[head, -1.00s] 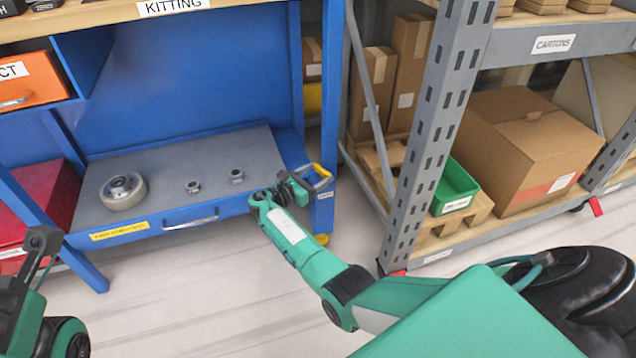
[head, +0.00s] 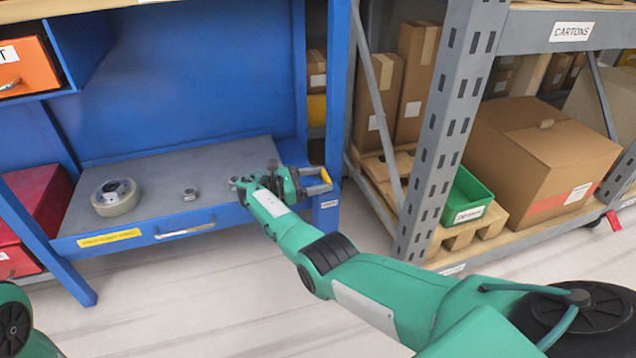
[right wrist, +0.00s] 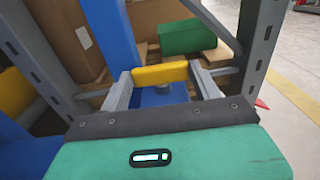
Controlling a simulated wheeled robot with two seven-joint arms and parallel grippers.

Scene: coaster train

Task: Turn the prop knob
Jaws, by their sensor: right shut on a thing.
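The prop knob shows as a short yellow bar (head: 326,176) at the right front corner of the blue bench (head: 120,240). In the right wrist view the yellow bar (right wrist: 160,73) spans the space between two grey fingers, in front of a blue surface. My right gripper (head: 317,182) points right past the bench corner and is shut on the bar's ends. A small grey round part shows just below the bar in the wrist view; the rest of the knob is hidden. My left gripper is out of view; only part of my left arm shows at the lower left.
Right of the bench stands a grey rack (head: 440,130) with cartons and a green bin (head: 467,195). The floor in front is clear.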

